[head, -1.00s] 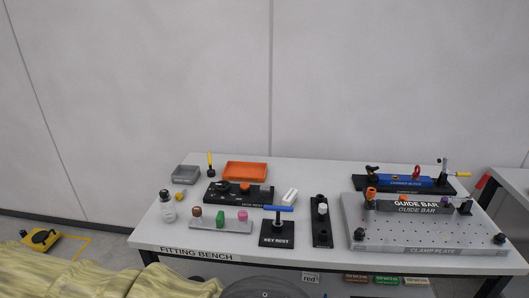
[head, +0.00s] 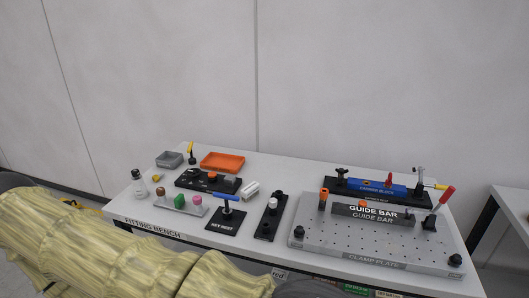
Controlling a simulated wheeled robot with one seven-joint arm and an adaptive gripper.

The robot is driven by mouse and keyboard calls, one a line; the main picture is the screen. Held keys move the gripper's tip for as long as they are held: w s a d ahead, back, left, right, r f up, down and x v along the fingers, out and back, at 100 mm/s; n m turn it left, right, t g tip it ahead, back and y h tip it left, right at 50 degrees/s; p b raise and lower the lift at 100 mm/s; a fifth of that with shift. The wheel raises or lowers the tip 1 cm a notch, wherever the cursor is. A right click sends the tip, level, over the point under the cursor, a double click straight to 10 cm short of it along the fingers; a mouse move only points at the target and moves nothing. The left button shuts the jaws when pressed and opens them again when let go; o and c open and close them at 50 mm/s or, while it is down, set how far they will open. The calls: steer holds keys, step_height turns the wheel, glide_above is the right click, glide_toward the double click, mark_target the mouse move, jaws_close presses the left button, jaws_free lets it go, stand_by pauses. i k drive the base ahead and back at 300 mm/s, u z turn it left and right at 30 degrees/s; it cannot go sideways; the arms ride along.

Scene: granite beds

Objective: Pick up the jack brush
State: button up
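No label that I can read names the jack brush. A small upright tool with a yellow handle and black lower end (head: 191,152) stands at the back left of the fitting bench (head: 300,172); it may be the brush, but it is too small to tell. It stands beside an orange tray (head: 222,161) and a grey tray (head: 169,159). My gripper is not in view; only my arm in its pale yellow sleeve crosses the lower left, in front of the bench.
The key rest (head: 226,220) holds a blue-handled key. The clamp plate (head: 375,262), with the guide bar (head: 373,212), fills the right side. The clamped blue block (head: 376,187) lies behind it.

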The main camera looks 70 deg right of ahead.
mark_target(248, 193)
steer(key=z, duration=1.5)
